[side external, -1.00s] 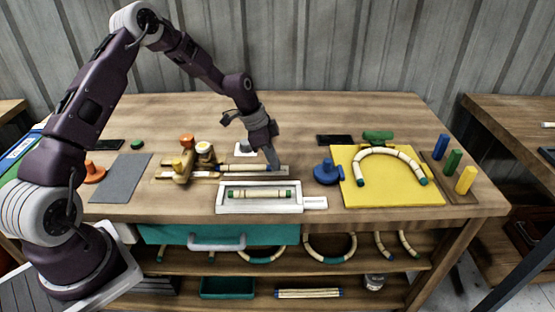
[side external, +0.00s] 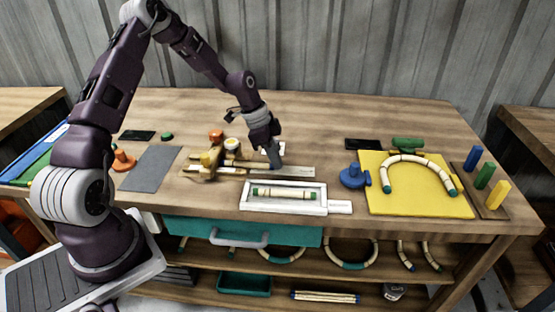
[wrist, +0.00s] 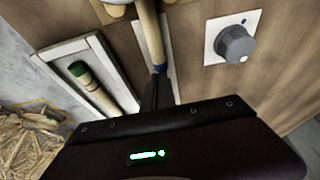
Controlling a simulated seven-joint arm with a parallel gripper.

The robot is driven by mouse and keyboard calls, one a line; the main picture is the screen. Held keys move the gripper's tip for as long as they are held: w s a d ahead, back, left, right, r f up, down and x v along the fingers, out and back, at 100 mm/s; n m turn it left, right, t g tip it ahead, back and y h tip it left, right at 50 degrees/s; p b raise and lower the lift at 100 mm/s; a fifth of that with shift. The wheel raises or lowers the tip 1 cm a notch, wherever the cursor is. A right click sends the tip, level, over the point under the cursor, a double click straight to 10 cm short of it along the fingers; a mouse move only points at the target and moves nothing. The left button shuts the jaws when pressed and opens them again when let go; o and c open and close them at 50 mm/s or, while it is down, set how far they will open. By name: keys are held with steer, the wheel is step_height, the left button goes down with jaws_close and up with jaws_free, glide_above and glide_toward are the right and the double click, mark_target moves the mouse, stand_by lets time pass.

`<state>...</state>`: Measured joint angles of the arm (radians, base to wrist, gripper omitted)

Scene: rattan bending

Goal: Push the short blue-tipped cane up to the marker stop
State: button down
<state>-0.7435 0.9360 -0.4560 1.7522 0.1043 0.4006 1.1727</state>
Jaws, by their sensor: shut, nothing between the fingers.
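The short blue-tipped cane (wrist: 149,35) lies lengthwise along a pale flat strip. In the wrist view its blue tip (wrist: 160,68) sits right at my closed fingertips (wrist: 158,88), touching or almost touching. In the side view my gripper (side external: 276,165) points down at the right end of the cane (side external: 242,163), shut and empty, and hides the tip. At the left end of the strip stands a wooden fixture (side external: 210,172) with yellow and orange knobs. I cannot tell which part is the marker stop, nor whether the cane touches it.
A white tray (side external: 325,208) holding a green-tipped cane lies in front of the strip. A blue knobbed piece (side external: 353,177) and yellow board (side external: 420,205) with a bent cane are to the right. A grey dial (wrist: 236,44) is close beside the strip.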

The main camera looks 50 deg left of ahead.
steer(key=shift+w+d, duration=1.15)
steer(key=shift+d, duration=0.05)
steer(key=d+v, duration=0.1)
steer(key=v, duration=0.9)
steer(key=s+d+r+n+y, duration=0.25)
steer(key=s+d+r, duration=0.35)
steer(key=s+r, duration=0.3)
steer(key=s+d+r+n+t, duration=0.1)
steer(key=s+d+r+n, duration=0.2)
steer(key=s, duration=0.7)
steer(key=s+d+r+n+t, duration=0.2)
steer(key=s+d+r+n, duration=0.1)
steer(key=s, duration=0.8)
steer(key=shift+r, duration=0.5)
